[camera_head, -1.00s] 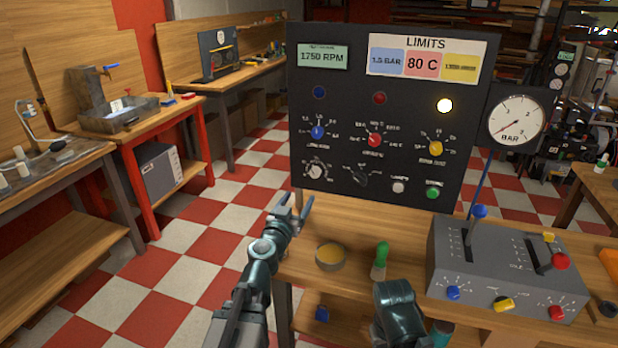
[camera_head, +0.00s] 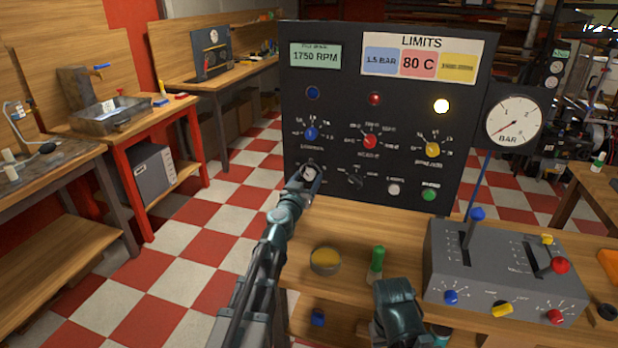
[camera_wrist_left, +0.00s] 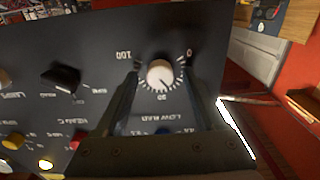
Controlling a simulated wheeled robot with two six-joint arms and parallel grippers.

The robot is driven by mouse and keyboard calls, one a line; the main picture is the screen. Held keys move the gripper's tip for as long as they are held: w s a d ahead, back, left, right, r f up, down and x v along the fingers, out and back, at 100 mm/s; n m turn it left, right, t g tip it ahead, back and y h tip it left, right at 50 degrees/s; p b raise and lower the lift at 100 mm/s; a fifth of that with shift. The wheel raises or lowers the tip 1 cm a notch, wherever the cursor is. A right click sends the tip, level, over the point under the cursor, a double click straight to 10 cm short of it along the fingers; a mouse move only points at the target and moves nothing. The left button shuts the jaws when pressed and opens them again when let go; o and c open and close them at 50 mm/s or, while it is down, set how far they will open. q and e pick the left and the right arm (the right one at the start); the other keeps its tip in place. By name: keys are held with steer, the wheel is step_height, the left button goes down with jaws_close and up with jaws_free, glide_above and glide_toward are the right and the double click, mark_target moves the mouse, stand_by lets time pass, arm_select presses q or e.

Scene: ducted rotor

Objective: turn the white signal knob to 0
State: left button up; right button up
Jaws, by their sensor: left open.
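The white signal knob (camera_head: 309,173) is at the lower left of the black panel (camera_head: 470,70), partly covered by my left gripper (camera_head: 305,180). In the left wrist view the panel appears upside down. There the white knob (camera_wrist_left: 160,74) stands between the two open fingers of my left gripper (camera_wrist_left: 160,82), with a gap on each side. Its dial reads 100 at left, 50 below and 0 at right. A dark mark on the knob seems to point down and right, between 50 and 0.
A black selector knob (camera_head: 356,180) sits right of the white knob, with blue (camera_head: 311,133), red (camera_head: 370,142) and yellow (camera_head: 433,149) knobs above. A grey lever box (camera_head: 500,265), a round tin (camera_head: 325,261) and a green-topped item (camera_head: 377,258) stand on the bench.

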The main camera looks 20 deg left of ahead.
arm_select(q)
steer(key=shift+w, duration=0.25)
jaws_close()
